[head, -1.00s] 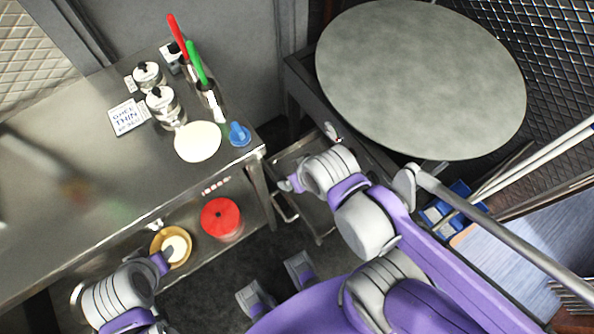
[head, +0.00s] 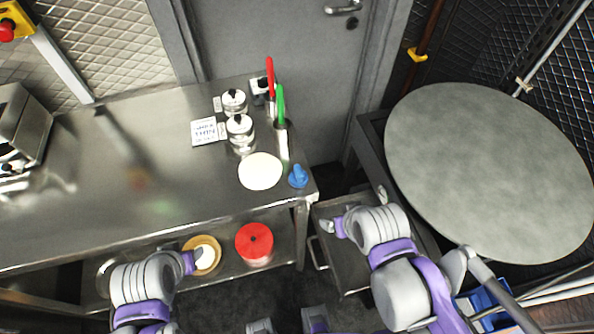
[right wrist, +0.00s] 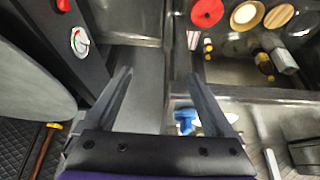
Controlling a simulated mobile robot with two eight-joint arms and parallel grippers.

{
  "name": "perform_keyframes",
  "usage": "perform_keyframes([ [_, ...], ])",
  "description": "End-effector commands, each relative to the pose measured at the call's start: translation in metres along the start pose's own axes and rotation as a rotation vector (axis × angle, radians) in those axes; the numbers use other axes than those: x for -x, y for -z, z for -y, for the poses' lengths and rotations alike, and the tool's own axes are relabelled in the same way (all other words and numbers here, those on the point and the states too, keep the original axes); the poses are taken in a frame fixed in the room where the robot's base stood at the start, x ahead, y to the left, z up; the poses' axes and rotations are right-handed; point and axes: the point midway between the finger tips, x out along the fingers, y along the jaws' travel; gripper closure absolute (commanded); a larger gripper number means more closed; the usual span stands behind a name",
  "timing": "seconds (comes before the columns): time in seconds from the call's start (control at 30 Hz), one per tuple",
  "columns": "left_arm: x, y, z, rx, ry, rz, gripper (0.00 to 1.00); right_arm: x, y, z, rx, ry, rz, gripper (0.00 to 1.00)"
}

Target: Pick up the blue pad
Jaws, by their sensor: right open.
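The blue pad (head: 298,176), with a knob-like grip on top, sits on the steel table's front right corner, beside a pale round disc (head: 261,171). In the right wrist view the blue pad (right wrist: 185,121) shows near the right finger, farther off than the finger. My right gripper (head: 333,227) is open and empty, lower right of the pad, beyond the table's edge; its two fingers (right wrist: 158,76) are spread in the wrist view. My left gripper (head: 198,257) is low at the table's front, by a wooden bowl; its jaws are too small to read.
The steel table (head: 100,200) carries two lidded pots (head: 240,130), a label card (head: 208,132) and holders with red and green handles. A red canister (head: 254,244) and bowl (head: 208,245) stand on the lower shelf. A large round grey top (head: 490,170) stands at right.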

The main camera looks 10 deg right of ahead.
Motion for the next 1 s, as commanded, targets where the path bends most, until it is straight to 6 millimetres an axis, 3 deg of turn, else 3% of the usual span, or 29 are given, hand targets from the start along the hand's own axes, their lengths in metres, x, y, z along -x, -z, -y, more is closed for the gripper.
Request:
perform_keyframes([
  [0.37,0.0,0.0,0.0,0.0,0.0,0.0,0.5,0.0,0.0,0.0,0.0,0.0,0.0,0.12],
  [0.43,0.0,0.0,0.0,0.0,0.0,0.0,0.5,0.0,0.001,0.0,0.0,0.0,0.002,0.0],
  [0.53,-0.001,-0.001,0.0,0.0,0.0,0.001,0.5,0.004,0.012,0.003,0.002,0.005,0.023,0.0],
  [0.67,-0.004,-0.004,0.0,0.0,0.0,0.003,0.5,0.015,0.048,0.012,0.008,0.015,0.104,0.0],
  [0.9,-0.01,-0.009,0.0,0.0,0.0,0.007,0.5,0.033,0.132,0.043,0.023,0.023,0.317,0.0],
  [1.0,-0.012,-0.011,0.0,0.0,0.0,0.008,0.5,0.036,0.156,0.054,0.028,0.018,0.387,0.0],
])
